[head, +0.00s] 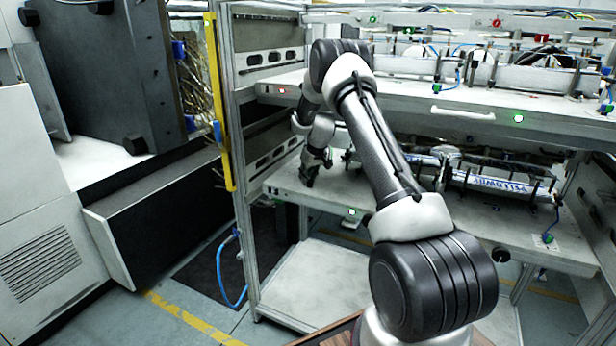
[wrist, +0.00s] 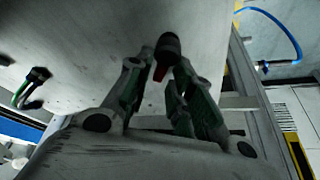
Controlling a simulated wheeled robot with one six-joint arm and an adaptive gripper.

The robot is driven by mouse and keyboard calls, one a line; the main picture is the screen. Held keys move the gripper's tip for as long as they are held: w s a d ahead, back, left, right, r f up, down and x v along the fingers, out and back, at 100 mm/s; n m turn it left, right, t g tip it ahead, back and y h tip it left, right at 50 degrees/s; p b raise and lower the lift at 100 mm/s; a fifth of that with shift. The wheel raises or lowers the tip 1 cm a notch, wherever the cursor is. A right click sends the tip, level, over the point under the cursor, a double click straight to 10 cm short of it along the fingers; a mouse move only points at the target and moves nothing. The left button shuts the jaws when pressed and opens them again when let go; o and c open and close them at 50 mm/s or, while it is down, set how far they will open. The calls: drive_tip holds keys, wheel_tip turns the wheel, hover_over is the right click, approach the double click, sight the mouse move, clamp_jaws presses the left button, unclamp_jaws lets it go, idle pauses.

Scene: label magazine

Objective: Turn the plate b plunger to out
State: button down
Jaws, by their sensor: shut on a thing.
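My gripper (head: 314,172) is at the left end of the lower shelf, low over its surface, in the head view. In the wrist view my gripper (wrist: 162,78) has its two fingers on either side of a small plunger with a black round knob (wrist: 168,44) and a red part below it. It is shut on this plunger. The fingers hide part of it. In the head view my gripper hides the plunger. No plate letter can be read, and the plunger's in or out position cannot be told.
The lower shelf (head: 335,199) carries a long tubular assembly (head: 490,184) to the right. The upper shelf (head: 420,95) overhangs the gripper's area. A yellow upright (head: 219,110) stands left. In the wrist view a green and black fitting (wrist: 36,76) is at left.

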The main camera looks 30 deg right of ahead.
idle(0.4)
drive_tip(key=c, duration=1.5)
unclamp_jaws()
drive_tip(key=shift+s+r, duration=0.2)
drive_tip(key=shift+r, duration=0.2)
drive_tip(key=s, duration=0.4)
drive_tip(key=s+d, duration=0.1)
drive_tip(key=s, duration=0.3)
drive_tip(key=s+d, duration=0.1)
drive_tip(key=s, duration=0.3)
drive_tip(key=shift+r, duration=0.1)
